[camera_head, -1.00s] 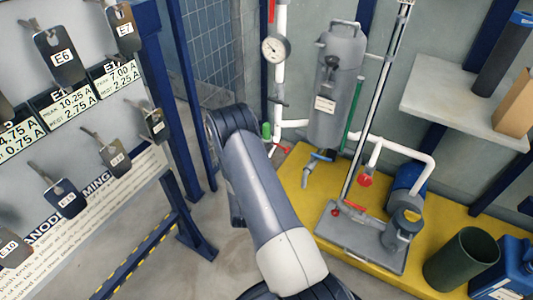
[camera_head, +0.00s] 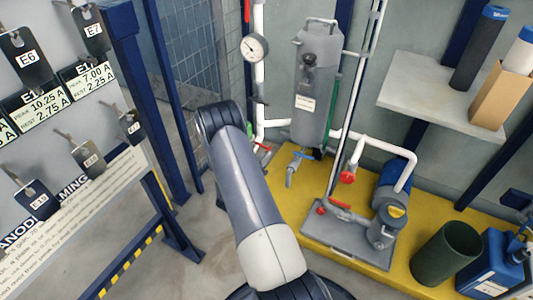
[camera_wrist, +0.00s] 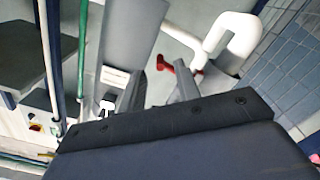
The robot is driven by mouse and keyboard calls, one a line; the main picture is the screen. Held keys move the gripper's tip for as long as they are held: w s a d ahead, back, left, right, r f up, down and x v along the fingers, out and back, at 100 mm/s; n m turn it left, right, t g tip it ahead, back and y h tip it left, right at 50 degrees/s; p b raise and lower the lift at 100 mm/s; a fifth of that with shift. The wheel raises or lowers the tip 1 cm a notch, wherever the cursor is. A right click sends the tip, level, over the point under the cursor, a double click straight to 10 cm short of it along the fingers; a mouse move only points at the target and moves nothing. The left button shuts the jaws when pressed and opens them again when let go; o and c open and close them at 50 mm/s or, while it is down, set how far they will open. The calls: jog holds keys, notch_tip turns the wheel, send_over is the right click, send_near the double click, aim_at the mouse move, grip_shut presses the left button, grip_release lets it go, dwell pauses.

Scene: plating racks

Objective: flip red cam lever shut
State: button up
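A red handle (camera_wrist: 184,78) shows beside the white pipe in the wrist view, partly behind one finger; its far part is hidden. A small red piece (camera_head: 266,148) beside the white pipe in the head view looks like the same handle. Another red lever (camera_head: 339,204) lies low on the grey pump base; I cannot tell for certain which is the cam lever. My gripper (camera_wrist: 158,82) is open and empty, its two fingers apart, with the red handle beyond them. Contact is not visible. In the head view my gripper is hidden behind my arm.
The grey filter vessel (camera_head: 318,85), white pipe (camera_head: 259,95) and gauge (camera_head: 255,47) stand behind my arm. A red knob (camera_head: 347,177) and blue pump (camera_head: 392,184) are on the yellow platform (camera_head: 410,281). A tag board (camera_head: 60,130) is left, a shelf (camera_head: 430,105) right.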

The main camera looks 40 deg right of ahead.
jog(key=shift+x, duration=1.95)
jog(key=shift+c, duration=0.4)
grip_shut()
